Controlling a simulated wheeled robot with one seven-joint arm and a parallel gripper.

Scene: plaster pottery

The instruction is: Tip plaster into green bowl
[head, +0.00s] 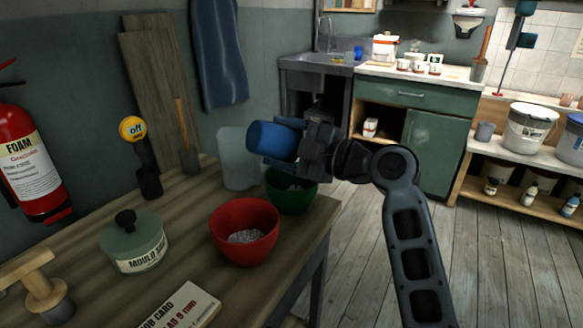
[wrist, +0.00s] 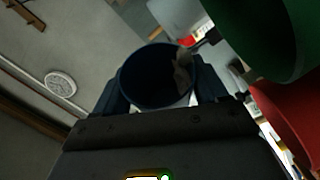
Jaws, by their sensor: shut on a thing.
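My gripper (head: 314,142) is shut on a blue cup (head: 272,141) and holds it tipped over well onto its side, above the table's right end. The green bowl (head: 291,200) stands on the table below and slightly right of the cup, partly hidden behind the red bowl. A little pale material shows inside the green bowl. In the wrist view the mouth of the blue cup (wrist: 150,85) is dark inside, with pale grey plaster (wrist: 183,72) along its right inner wall up to the rim. The green bowl (wrist: 275,35) fills the upper right corner there.
A red bowl (head: 244,232) with pale grainy material stands left in front of the green bowl. A translucent jug (head: 236,158) stands behind them. A lidded mould pot (head: 133,241), a card (head: 178,308) and a wooden-handled tool (head: 42,287) occupy the table's left and front.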

